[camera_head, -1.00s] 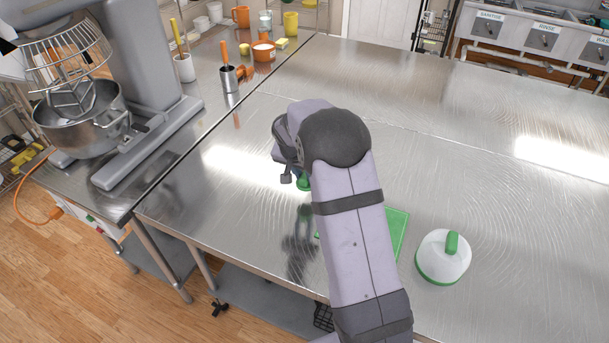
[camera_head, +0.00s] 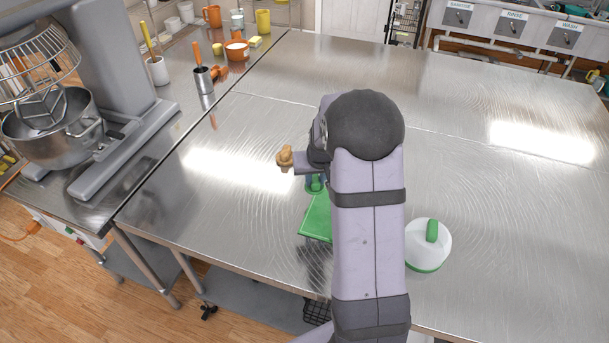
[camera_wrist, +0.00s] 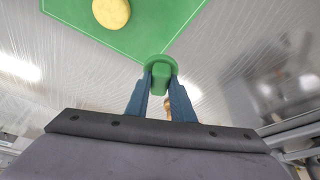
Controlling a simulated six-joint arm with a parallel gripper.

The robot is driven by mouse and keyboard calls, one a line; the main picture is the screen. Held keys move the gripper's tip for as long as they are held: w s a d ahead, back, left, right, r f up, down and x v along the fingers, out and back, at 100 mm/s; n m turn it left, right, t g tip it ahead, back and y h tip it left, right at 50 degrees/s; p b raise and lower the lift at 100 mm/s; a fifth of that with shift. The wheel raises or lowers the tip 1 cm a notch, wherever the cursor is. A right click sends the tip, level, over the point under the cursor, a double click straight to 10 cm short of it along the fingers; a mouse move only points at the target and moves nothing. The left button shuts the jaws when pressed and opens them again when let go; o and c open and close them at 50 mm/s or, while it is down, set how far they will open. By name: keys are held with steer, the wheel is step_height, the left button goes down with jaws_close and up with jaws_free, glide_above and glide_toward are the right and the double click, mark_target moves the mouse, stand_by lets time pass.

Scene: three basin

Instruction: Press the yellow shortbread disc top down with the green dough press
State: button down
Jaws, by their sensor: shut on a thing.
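My gripper (camera_wrist: 160,82) is shut on the green dough press (camera_wrist: 160,68), its fingers on either side of the handle. In the head view the press (camera_head: 314,187) shows just left of my arm, beside the green mat (camera_head: 318,217). The yellow shortbread disc (camera_wrist: 111,13) lies on the green mat (camera_wrist: 150,30) in the wrist view, ahead and to the left of the press. The press is apart from the disc. My arm hides the disc in the head view.
A small tan wooden-looking thing (camera_head: 285,158) is left of my wrist. A mixer (camera_head: 95,90) and cups stand on the left counter. The steel table (camera_head: 480,200) is largely clear.

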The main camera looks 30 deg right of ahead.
steer(key=s+d+r+n+g+y+p, duration=0.1)
steer(key=s+d+r+n+y, duration=0.3)
steer(key=s+d+n, duration=0.3)
steer(key=shift+s+d+r+n+y, duration=0.25)
steer(key=shift+s+r+n, duration=0.55)
steer(key=shift+n, duration=2.1)
steer(key=shift+s+a+f, duration=0.1)
steer(key=shift+s+f, duration=0.1)
steer(key=shift+f, duration=0.1)
step_height(320, 180, down, 5)
steer(key=b, duration=0.5)
steer(key=shift+f, duration=0.2)
steer(key=shift+f+b, duration=0.25)
steer(key=shift+b, duration=0.45)
steer(key=shift+f+b, duration=1)
steer(key=shift+f, duration=0.1)
